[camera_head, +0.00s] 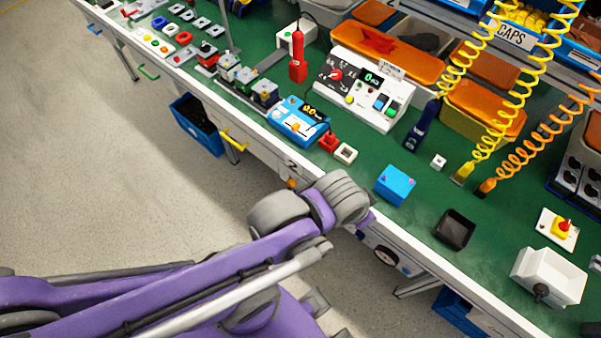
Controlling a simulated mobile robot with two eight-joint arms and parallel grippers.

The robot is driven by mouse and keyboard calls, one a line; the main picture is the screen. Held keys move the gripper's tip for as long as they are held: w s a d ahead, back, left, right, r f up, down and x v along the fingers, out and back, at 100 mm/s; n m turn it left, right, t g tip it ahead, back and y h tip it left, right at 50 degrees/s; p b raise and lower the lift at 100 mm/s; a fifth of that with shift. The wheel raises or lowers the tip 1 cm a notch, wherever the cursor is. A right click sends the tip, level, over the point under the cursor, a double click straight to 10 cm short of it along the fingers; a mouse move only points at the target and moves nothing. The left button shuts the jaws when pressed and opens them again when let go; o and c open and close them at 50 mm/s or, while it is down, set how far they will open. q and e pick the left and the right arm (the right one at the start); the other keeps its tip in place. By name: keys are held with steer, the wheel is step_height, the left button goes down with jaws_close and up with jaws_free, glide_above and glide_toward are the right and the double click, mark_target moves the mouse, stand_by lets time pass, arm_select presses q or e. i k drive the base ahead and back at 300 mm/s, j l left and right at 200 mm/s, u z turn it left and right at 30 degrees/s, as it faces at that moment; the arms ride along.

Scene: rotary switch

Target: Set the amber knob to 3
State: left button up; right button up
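The knob's pointer and scale are too small to read. Another small orange knob-like part (292,183) shows on the bench front below a "2" mark; I cannot tell which is the amber knob. My purple arm comes in from the left and its grey joint is in front of the bench edge, below and right of the blue box, apart from it. No gripper fingers show.
A white panel (398,118) with a red knob, display and buttons stands behind the box. A red part (329,142), a cream square part (345,153) and a light-blue box (395,184) lie to the right. Coiled yellow hoses hang at right.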

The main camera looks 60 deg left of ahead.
mark_target(290, 182)
steer(key=j+u, duration=0.1)
steer(key=u, duration=1.95)
